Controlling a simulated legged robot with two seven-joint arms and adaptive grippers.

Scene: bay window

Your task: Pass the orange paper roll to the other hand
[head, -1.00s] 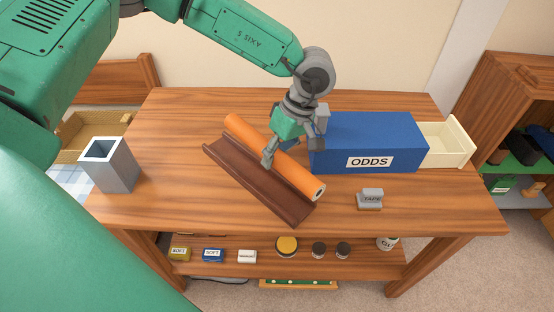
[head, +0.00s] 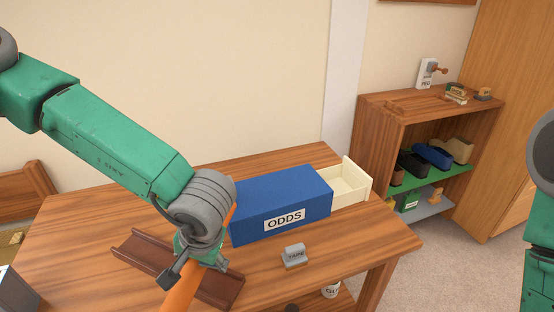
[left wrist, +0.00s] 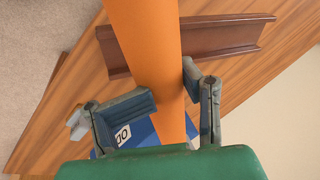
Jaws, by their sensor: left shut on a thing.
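The orange paper roll (head: 182,290) is held by my left gripper (head: 198,268), which is shut on it. The roll is off the brown cradle (head: 145,250) and tilts down toward the bottom edge of the head view. In the left wrist view the orange roll (left wrist: 150,50) runs between the two fingers of the left gripper (left wrist: 170,92). The cradle (left wrist: 225,38) lies empty behind it there. Part of my right arm shows at the right edge of the head view; its gripper is out of view.
The blue ODDS box (head: 285,195) stands on the wooden table (head: 85,230) with a cream drawer (head: 350,185) open to the right. A grey TAPE block (head: 294,255) lies in front. A grey holder (head: 15,292) stands at lower left. A shelf unit (head: 385,120) stands right.

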